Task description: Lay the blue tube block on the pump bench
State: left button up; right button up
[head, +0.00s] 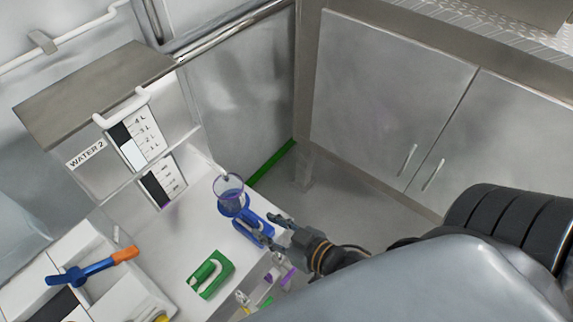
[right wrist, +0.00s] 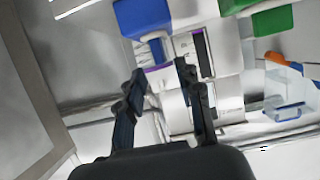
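The blue tube block (head: 253,228) is at the right edge of the white bench top (head: 172,250) in the head view, beside a clear cup with a blue-purple tint. My right gripper (head: 270,229) comes in from the right, with its fingertips close to the block. In the right wrist view the gripper (right wrist: 160,70) has its two fingers apart. The blue block (right wrist: 145,18) shows beyond the fingertips at the top, and I see nothing clearly held. Whether a finger touches the block cannot be told. My left gripper is not in view.
A green block (head: 210,274) with a slot lies left of and nearer than the blue one. A blue and orange tool (head: 95,267) lies over white trays at the left. The clear cup (head: 229,190) stands close behind the blue block. Grey cabinets (head: 385,100) stand at the right.

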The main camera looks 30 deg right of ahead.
jog(key=v, duration=0.5)
jog(key=shift+s+d+r, duration=0.15)
jog(key=shift+s+r, duration=0.05)
jog(key=shift+s, duration=0.05)
jog(key=shift+f, duration=0.1)
jog(key=s+d+f+m+g+h, duration=0.1)
jog(key=s+d+f+g+h, duration=0.15)
jog(key=f, duration=1.25)
jog(key=s+d+f+g+h, duration=0.1)
jog(key=s+d+f+g, duration=0.25)
jog(key=f, duration=1.15)
jog(key=s+d+f+g+h, duration=0.1)
jog(key=s+f+g, duration=0.4)
jog(key=s+f, duration=1)
notch_tip(320, 180, down, 3)
jog(key=shift+s+d+m+g, duration=0.15)
jog(key=shift+m+g, duration=0.15)
jog(key=shift+g, duration=0.1)
